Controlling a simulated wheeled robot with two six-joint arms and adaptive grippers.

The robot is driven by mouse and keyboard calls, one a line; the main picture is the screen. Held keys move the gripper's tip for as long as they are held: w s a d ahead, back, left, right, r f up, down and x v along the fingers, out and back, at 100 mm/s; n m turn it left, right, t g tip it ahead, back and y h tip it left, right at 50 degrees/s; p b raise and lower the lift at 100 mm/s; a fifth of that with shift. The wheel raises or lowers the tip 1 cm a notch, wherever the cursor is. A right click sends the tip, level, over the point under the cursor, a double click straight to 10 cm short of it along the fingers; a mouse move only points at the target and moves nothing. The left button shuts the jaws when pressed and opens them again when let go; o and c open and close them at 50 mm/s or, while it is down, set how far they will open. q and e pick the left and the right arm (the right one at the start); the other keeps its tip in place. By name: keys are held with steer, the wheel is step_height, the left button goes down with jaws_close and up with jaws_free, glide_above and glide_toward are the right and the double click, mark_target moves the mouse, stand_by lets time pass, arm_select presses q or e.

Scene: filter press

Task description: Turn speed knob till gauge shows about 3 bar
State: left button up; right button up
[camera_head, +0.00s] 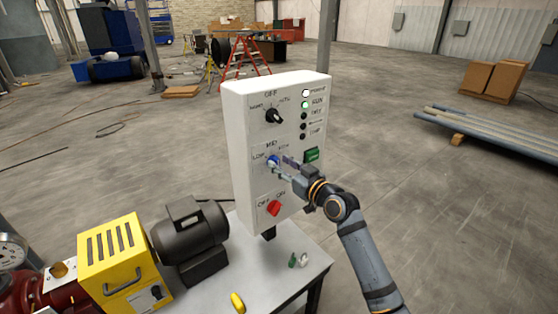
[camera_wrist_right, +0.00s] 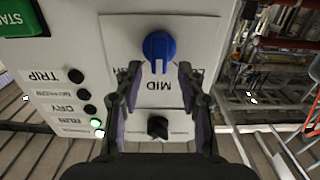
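The blue speed knob (camera_head: 273,160) is on the front of the white control box (camera_head: 243,150), between LOW and HIGH marks with MID above it. In the wrist view the blue knob (camera_wrist_right: 159,46) shows upside down, its grip bar in line with MID. My right gripper (camera_head: 281,167) is at the knob; in the wrist view its fingers (camera_wrist_right: 158,72) are apart, one on each side of the knob's lower end, with gaps visible. A gauge (camera_head: 10,252) is cut off at the left edge; its reading cannot be made out. My left gripper is not in view.
A black selector (camera_head: 273,116) is above the blue knob and a red switch (camera_head: 273,208) below. A green START button (camera_head: 312,155) is right of it. White and green lamps are lit. A motor (camera_head: 190,238) and yellow guard (camera_head: 118,262) stand left of the box.

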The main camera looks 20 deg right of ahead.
steer(key=shift+x, duration=0.85)
steer(key=shift+s+d, duration=0.1)
jaws_close()
steer(key=shift+m, duration=0.3)
steer(key=m+p, duration=0.1)
steer(key=m, duration=0.4)
steer(key=d+m+p, duration=0.1)
steer(key=m, duration=0.2)
steer(key=shift+w+f+p, duration=0.1)
steer(key=shift+w+p, duration=0.1)
steer(key=shift+p, duration=0.15)
steer(key=shift+m, duration=0.3)
